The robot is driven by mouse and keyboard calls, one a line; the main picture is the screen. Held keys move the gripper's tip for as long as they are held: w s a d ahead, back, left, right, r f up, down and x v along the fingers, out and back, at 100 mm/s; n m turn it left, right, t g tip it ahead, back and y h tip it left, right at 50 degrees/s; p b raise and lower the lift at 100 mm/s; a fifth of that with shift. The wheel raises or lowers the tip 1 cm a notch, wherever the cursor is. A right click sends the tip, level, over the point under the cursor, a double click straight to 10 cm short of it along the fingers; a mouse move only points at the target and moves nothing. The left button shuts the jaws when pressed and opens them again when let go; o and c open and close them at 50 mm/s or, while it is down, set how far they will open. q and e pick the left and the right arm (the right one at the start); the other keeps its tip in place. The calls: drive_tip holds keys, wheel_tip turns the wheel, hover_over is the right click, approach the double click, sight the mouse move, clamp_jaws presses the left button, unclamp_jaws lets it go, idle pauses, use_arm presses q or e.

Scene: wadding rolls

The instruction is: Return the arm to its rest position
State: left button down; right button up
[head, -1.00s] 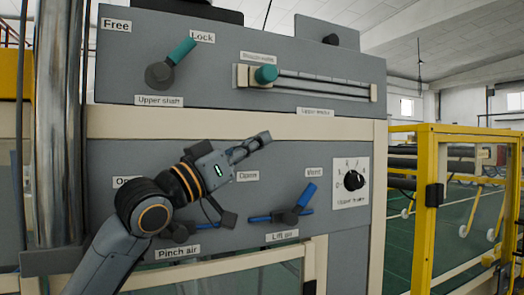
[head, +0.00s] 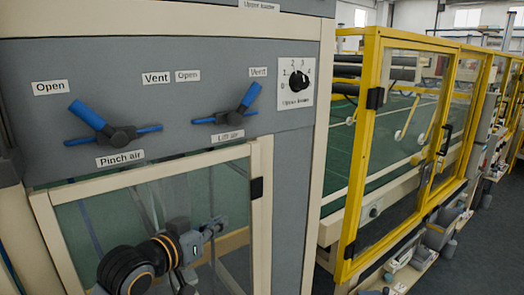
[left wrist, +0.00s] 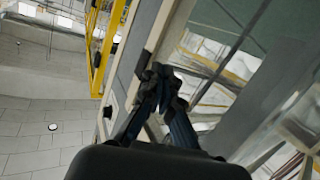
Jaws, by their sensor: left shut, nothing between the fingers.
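My left gripper (head: 213,225) is low in the head view, in front of the glazed lower door (head: 150,195) of the grey machine panel. It is shut and empty, below the valve handles and apart from them. In the left wrist view its closed fingers (left wrist: 163,82) show in the middle, with the door's glass and frame behind. My right gripper is not in view.
The panel bears the blue Pinch air handle (head: 90,115), pointing up-left toward Open, and the blue Lift air handle (head: 248,98), pointing up-right toward Vent. A black dial (head: 298,81) is at right. A yellow-framed guard (head: 362,150) stands farther right.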

use_arm(q)
drive_tip(key=s+a+f+n+g+y, duration=0.1)
drive_tip(key=s+a+f+g+y, duration=0.1)
drive_tip(key=s+f, duration=0.7)
drive_tip(key=s+a+f+n+g+y, duration=0.1)
drive_tip(key=s+a+f+g+y, duration=0.15)
drive_tip(key=s+f, duration=0.7)
drive_tip(key=s+a+f+g+y, duration=0.2)
drive_tip(key=s+a+f+g, duration=0.1)
drive_tip(key=s+f, duration=0.45)
drive_tip(key=s+a+f+g+y, duration=0.1)
drive_tip(key=s+a+f+g, duration=0.2)
drive_tip(key=s+f, duration=0.45)
wheel_tip(320, 180, down, 28)
drive_tip(key=s+b, duration=0.2)
drive_tip(key=b, duration=0.2)
drive_tip(key=s+a+f+g+b, duration=0.2)
drive_tip(key=s+a+f+b, duration=0.1)
drive_tip(key=s+f, duration=1.3)
wheel_tip(320, 180, down, 4)
drive_tip(key=shift+s+r, duration=0.1)
drive_tip(key=shift+s, duration=0.3)
drive_tip(key=shift+s, duration=0.1)
